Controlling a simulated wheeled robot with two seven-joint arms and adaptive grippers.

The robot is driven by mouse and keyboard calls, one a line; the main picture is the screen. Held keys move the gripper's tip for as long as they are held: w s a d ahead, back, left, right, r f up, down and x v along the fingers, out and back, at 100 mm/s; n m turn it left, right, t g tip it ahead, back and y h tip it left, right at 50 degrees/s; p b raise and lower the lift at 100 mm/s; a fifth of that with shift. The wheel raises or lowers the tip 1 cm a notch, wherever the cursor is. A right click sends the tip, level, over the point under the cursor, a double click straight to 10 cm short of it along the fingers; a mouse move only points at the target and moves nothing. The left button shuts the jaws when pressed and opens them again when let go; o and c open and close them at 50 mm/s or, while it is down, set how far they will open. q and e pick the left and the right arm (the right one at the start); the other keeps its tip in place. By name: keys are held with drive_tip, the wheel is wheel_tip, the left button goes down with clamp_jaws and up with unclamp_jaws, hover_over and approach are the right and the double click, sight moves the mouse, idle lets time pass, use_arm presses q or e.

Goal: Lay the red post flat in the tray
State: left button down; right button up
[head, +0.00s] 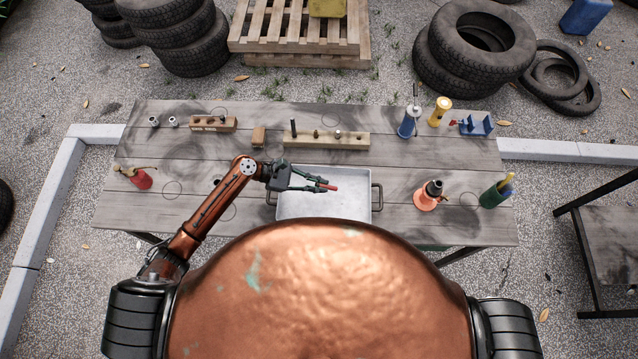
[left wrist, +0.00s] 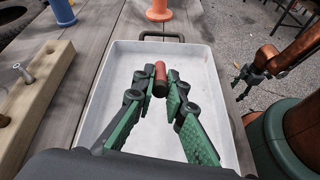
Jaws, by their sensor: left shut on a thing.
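The red post (head: 331,187) is held between the fingertips of my left gripper (head: 322,184). The left wrist view shows the red post (left wrist: 161,80) pinched between the two green-padded fingers of this gripper (left wrist: 161,86). The post looks roughly level, with one end pointing away from the wrist. The grey metal tray (head: 325,208) lies on the table, with the post over its inside; I cannot tell how large the gap is. The tray floor looks bare in the left wrist view (left wrist: 193,58). My right gripper (left wrist: 250,78) appears small beyond the tray's right side, its fingers unclear.
A wooden block with pegs (head: 352,141) stands just behind the tray. An orange stand (head: 428,196) and a green holder (head: 494,194) are to the right. A red bottle (head: 142,179) is at the left. My copper body hides the tray's near edge.

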sight(319, 197)
use_arm(q)
drive_tip(key=shift+f+b, duration=1.85)
drive_tip(key=shift+f, duration=0.4)
drive_tip(key=shift+f+b, duration=0.35)
drive_tip(key=shift+f, duration=1.05)
drive_tip(key=c, duration=1.9)
unclamp_jaws()
drive_tip(key=v, duration=1.2)
